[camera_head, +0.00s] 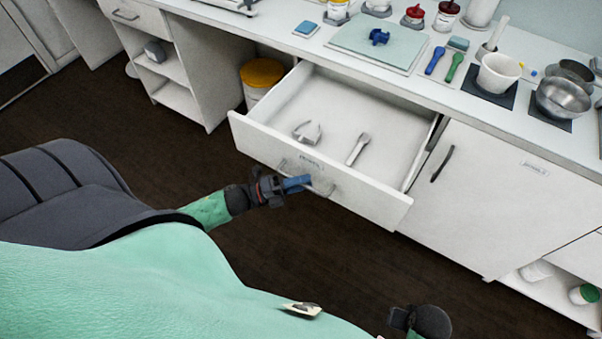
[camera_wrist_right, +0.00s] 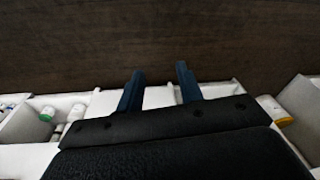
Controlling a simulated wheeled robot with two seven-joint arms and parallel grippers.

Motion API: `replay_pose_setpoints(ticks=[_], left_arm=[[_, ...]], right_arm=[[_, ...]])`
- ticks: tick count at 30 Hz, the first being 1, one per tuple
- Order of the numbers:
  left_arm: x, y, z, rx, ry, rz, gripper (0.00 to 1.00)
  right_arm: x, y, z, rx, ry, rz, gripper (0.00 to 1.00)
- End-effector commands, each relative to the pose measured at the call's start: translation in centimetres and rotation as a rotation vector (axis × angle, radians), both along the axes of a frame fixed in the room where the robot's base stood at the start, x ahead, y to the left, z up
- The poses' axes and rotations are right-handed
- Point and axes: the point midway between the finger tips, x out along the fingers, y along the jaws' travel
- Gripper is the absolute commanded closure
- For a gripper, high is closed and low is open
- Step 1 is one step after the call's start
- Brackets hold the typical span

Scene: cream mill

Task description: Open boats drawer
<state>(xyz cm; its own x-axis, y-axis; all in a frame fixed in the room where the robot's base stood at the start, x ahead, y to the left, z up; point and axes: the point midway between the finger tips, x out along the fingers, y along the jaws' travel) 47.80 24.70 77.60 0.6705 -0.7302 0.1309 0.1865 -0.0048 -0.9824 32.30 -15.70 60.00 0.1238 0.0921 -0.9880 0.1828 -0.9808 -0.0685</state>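The drawer (camera_head: 271,139) is pulled far out from under the counter in the head view. Its front carries a small label, too small to read surely, and a grey bar handle (camera_head: 324,188). A pair of metal tongs and a small spatula-like tool (camera_head: 358,148) lie inside. My left gripper (camera_head: 298,183) is at the handle, its blue fingers close together across it and hiding part of it; it looks shut on it. My right gripper (camera_wrist_right: 158,88) shows two blue fingers apart with nothing between them, over the dark floor.
The counter above holds a pale green mat (camera_head: 372,45), a white mortar (camera_head: 497,73) and a metal bowl (camera_head: 563,98). A closed cabinet door (camera_head: 490,180) stands right of the drawer. A yellow-lidded tub (camera_head: 262,75) stands left. Dark floor in front is clear.

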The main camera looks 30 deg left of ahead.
Motion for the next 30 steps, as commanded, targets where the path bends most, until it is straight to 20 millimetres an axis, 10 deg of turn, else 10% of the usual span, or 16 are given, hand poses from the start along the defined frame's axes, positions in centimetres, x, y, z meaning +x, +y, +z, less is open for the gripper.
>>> replay_pose_setpoints(ticks=[9, 19, 30], left_arm=[[-0.8, 0.8, -0.4, 0.001, 0.002, 0.001, 0.68], [-3.7, 4.0, -1.0, 0.001, 0.002, 0.0, 0.68], [-5.2, 5.7, -1.1, 0.0, 0.0, 0.0, 0.68]], right_arm=[[-0.3, 0.0, 0.2, 0.0, 0.008, 0.001, 0.64], [-1.2, -0.2, 7.0, 0.011, -0.008, -0.002, 0.64], [-2.2, -0.4, 9.8, 0.015, -0.005, -0.002, 0.64]])
